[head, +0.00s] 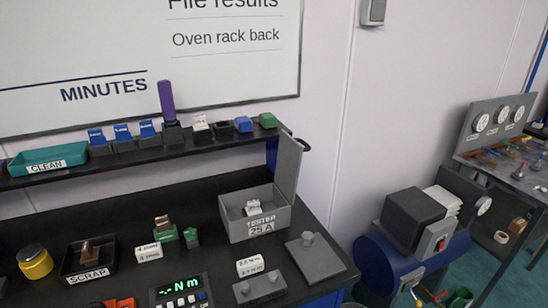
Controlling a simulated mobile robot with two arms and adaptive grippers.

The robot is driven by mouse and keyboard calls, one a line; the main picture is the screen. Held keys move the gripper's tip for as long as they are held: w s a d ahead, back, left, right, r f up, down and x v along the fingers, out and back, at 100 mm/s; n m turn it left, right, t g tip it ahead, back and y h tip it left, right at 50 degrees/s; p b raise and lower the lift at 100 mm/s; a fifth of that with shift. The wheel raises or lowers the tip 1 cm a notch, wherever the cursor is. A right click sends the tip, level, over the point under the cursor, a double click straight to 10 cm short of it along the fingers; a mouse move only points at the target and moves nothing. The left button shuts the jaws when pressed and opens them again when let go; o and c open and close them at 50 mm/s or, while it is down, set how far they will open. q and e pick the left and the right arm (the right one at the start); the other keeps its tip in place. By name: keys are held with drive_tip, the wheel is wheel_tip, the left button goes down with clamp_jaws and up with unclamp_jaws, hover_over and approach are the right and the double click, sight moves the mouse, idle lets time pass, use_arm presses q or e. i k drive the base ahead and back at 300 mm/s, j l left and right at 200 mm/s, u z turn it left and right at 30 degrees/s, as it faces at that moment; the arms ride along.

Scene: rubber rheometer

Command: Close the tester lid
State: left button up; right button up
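The tester (258,229) is a grey open-topped box labelled "TESTER 25 A" on the black bench. Its lid (289,168) is a grey panel standing about upright at the box's right side, so the lid is open. A dark handle (303,145) sticks out near the lid's top edge. A small white piece (252,208) shows inside the box. Neither of my grippers is in view.
A grey plate with a knob (314,258) lies right of the tester, and a grey block (260,289) in front. A display (181,293), scrap tray (69,271) and yellow jar (34,262) stand left. A shelf (205,140) runs behind.

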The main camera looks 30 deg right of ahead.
sight(290, 152)
drive_tip(key=k+l, duration=0.1)
drive_tip(key=l, duration=0.7)
drive_tip(key=k+l+u, duration=0.1)
drive_tip(key=l, duration=0.25)
drive_tip(key=k+l, duration=0.15)
drive_tip(key=l, duration=0.25)
drive_tip(key=k+l+u, duration=0.1)
drive_tip(key=l, duration=0.3)
drive_tip(key=k+l, duration=0.1)
drive_tip(key=l, duration=0.25)
